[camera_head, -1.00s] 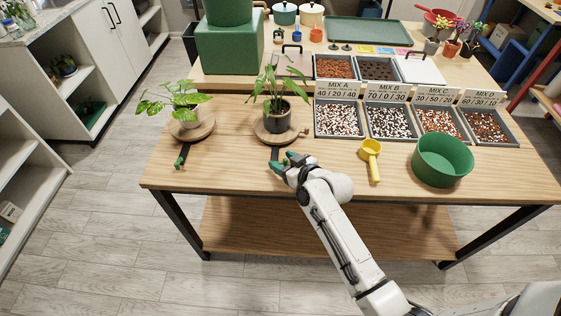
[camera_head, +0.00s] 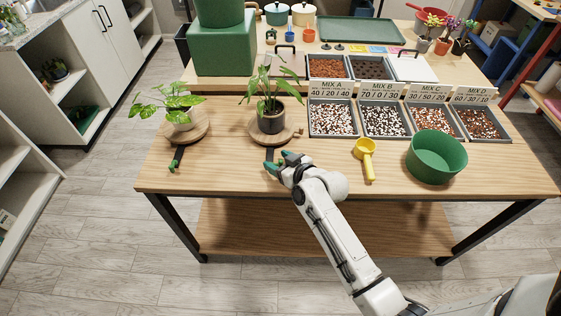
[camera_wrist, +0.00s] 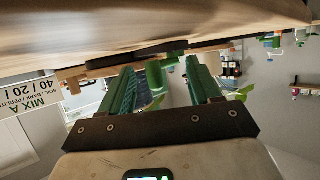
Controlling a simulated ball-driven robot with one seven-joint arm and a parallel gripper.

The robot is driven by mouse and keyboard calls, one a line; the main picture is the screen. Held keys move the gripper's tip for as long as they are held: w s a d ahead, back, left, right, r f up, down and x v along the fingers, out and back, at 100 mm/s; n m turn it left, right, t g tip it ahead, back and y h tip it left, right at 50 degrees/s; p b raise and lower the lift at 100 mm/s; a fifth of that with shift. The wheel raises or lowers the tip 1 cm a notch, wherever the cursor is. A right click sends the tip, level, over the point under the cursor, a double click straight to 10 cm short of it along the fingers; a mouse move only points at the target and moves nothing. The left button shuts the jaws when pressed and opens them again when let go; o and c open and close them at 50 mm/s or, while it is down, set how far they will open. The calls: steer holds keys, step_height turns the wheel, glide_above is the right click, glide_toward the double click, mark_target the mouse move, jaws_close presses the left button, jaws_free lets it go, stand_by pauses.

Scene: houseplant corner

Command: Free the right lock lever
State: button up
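The right lock lever (camera_head: 269,154) is a dark bar running from under the right round wooden turntable (camera_head: 257,140) toward the table's front edge. Its green tip (camera_wrist: 155,76) shows between the fingers in the wrist view; my gripper partly hides it in the head view. My gripper (camera_head: 280,163) is open, with one green finger on each side of the tip and a visible gap to each. In the wrist view the open fingers (camera_wrist: 161,84) also show. A potted plant in a dark pot (camera_head: 271,121) stands on the turntable.
The left turntable (camera_head: 199,134) holds a leafy plant (camera_head: 179,107) and has its own dark lever (camera_head: 177,158). A yellow scoop (camera_head: 366,160) and a green bowl (camera_head: 436,158) lie to the right. Several soil trays stand behind.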

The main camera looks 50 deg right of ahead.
steer(key=v, duration=1)
steer(key=shift+s+r+b, duration=0.15)
steer(key=shift+s+b, duration=0.25)
steer(key=shift+a, duration=0.1)
steer(key=s+a+f+n+g+y, duration=0.25)
steer(key=s+a+f+g, duration=0.35)
steer(key=a, duration=0.4)
steer(key=s+a+r+g, duration=0.1)
steer(key=s+a+g, duration=0.2)
steer(key=s+g, duration=0.3)
steer(key=s, duration=0.5)
steer(key=shift+a+m, duration=0.15)
steer(key=shift+m, duration=0.2)
